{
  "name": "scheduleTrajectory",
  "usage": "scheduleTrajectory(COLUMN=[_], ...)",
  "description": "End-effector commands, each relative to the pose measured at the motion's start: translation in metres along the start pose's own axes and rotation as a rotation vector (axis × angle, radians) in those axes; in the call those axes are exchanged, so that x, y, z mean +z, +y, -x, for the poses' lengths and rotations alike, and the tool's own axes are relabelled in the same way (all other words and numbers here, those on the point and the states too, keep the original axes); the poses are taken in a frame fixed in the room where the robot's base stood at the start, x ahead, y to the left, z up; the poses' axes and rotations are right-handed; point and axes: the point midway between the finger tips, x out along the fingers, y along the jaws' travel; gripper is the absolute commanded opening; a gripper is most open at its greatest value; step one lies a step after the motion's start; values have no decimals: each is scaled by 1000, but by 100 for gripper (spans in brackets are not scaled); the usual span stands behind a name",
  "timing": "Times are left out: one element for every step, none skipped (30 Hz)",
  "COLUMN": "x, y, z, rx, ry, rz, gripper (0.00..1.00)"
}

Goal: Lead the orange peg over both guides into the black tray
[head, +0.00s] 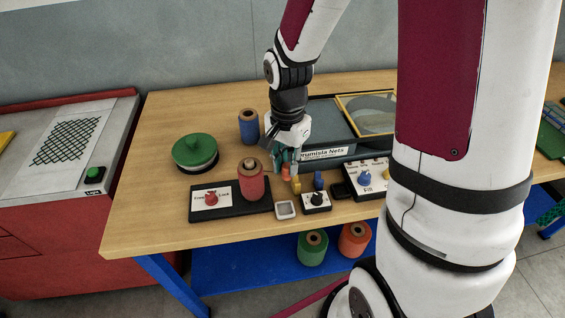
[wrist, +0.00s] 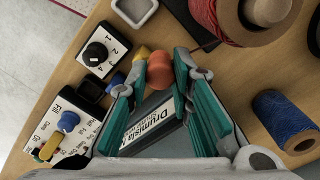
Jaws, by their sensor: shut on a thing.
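The orange peg (head: 286,173) is between the fingertips of my gripper (head: 285,160), low over the table in front of the grey-blue machine. In the wrist view my gripper (wrist: 160,72) is shut on the orange peg (wrist: 158,70), whose rounded end sticks out past the fingers. A yellow piece (head: 296,186) and a blue piece (head: 318,180) stand to its right; they look like the guides. The yellow one (wrist: 143,52) is close beside the peg in the wrist view, the blue one (wrist: 117,79) farther left. The small black tray (head: 342,190) lies right of the blue piece and looks empty.
A light grey square tray (head: 285,210) and a dial box (head: 316,203) lie in front. The Fill panel (head: 362,178) is on the right. A red spool (head: 251,182) on a black base and a blue spool (head: 249,127) stand left. A green-lidded pot (head: 195,152) is farther left.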

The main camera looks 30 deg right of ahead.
Motion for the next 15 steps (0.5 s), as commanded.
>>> scheduleTrajectory(x=[-2, -4, -6, -8, -9, -11, -13, -14, -16, -18, -19, -22, -23, -25, -27], y=[4, 5, 7, 9, 10, 12, 14, 16, 18, 19, 21, 23, 24, 26, 28], z=[0, 0, 0, 0, 0, 0, 0, 0, 0, 0, 0, 0, 0, 0, 0], rx=[1, 1, 1, 1, 1, 2, 2, 2, 2, 1, 1, 1, 1, 1, 0], ry=[-1, -1, -1, -1, -1, -1, -1, -1, -1, -1, -1, -1, -1, -1, -1], rz=[-2, -2, -2, -2, -1, -2, -2, -2, -1, -1, -2, -3, -3, -3, -2], gripper=[5, 5, 5, 5, 5, 5, 5, 5, 5, 5, 5, 5, 5, 5, 5])
